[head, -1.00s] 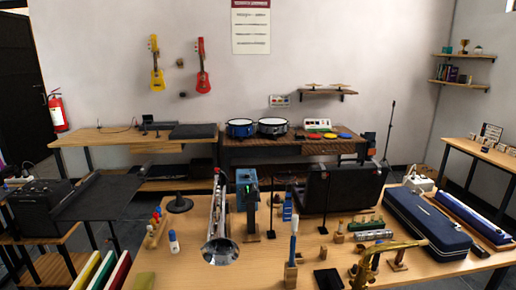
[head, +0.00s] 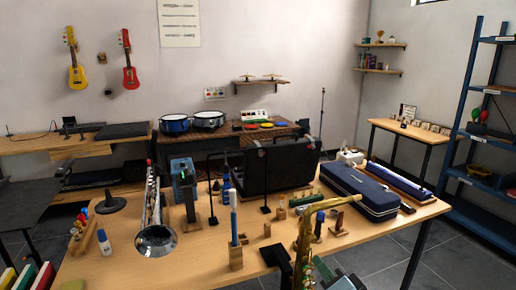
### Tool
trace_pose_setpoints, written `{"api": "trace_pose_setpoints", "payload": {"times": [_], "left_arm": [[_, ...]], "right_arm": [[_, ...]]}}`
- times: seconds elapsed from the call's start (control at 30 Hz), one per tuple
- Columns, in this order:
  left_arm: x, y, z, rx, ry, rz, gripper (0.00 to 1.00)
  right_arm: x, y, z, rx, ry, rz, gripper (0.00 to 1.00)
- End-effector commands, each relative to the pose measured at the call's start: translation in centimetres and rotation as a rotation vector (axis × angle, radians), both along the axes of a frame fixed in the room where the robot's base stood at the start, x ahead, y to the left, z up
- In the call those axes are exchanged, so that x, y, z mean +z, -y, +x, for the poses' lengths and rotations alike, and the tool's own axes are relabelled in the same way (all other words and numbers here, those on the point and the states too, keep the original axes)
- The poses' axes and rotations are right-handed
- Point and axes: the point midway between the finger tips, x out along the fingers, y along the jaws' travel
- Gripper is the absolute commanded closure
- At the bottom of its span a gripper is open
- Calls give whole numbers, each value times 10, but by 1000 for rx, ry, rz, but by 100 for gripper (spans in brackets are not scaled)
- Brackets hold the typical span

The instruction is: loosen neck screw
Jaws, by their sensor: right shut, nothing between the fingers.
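A brass saxophone (head: 303,245) stands upright at the front of the wooden table (head: 205,250), with its neck reaching to the right. The neck screw is too small to make out. My right gripper (head: 338,276) shows at the bottom edge, just right of the saxophone body, shut and empty. Part of it is cut off by the frame, and I cannot tell whether it touches the saxophone. My left gripper is not in view.
A silver trumpet-like instrument (head: 155,238) stands left, near a teal device (head: 184,185). A blue case (head: 360,190) lies behind right. Bare tabletop shows front left.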

Motion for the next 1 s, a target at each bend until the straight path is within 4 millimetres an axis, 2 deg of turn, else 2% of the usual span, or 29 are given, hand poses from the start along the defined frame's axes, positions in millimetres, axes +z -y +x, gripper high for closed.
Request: {"api": "trace_pose_setpoints", "payload": {"times": [0.03,0.13,0.4,1.0], "left_arm": [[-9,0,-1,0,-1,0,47],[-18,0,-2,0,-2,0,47],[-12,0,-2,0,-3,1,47],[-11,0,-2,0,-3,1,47]], "right_arm": [[-3,-2,7,0,4,-1,100],[-3,-6,19,-2,2,1,100],[0,-15,43,-2,1,0,100],[0,-16,47,-2,0,-1,100]]}}
